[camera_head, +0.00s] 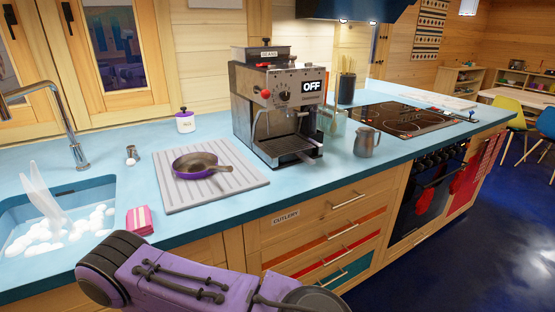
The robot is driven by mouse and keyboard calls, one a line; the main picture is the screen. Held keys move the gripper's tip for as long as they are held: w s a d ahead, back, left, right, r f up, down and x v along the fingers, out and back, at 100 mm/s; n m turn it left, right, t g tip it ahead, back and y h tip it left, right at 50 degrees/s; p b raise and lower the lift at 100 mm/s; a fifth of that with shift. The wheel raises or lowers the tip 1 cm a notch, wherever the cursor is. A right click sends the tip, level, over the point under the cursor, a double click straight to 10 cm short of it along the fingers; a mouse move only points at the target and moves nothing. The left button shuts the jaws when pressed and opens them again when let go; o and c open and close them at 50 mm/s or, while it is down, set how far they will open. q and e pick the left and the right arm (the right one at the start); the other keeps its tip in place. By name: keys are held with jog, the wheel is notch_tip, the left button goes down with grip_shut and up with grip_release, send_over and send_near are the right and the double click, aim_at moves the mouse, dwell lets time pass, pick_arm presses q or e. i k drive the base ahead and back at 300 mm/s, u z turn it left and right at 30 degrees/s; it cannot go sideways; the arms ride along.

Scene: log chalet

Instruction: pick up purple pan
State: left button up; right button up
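The purple pan (196,166) has a dark greyish-brown inside and a purple outer side. It rests on a pale ribbed drying mat (246,184) on the blue counter, between the sink and the coffee machine. Nothing is touching it from above. One of my purple arms crosses the bottom of the view, in front of the counter and well apart from the pan. Neither of my gripper's fingers show in this view, so I see nothing held.
The coffee machine (270,95) stands close to the right of the mat. A metal jug (366,142) and the hob (400,118) are farther right.

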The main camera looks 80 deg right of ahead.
aim_at(195, 165)
jog(key=z, duration=3.05)
jog(key=i, duration=0.35)
jog(key=u, duration=0.1)
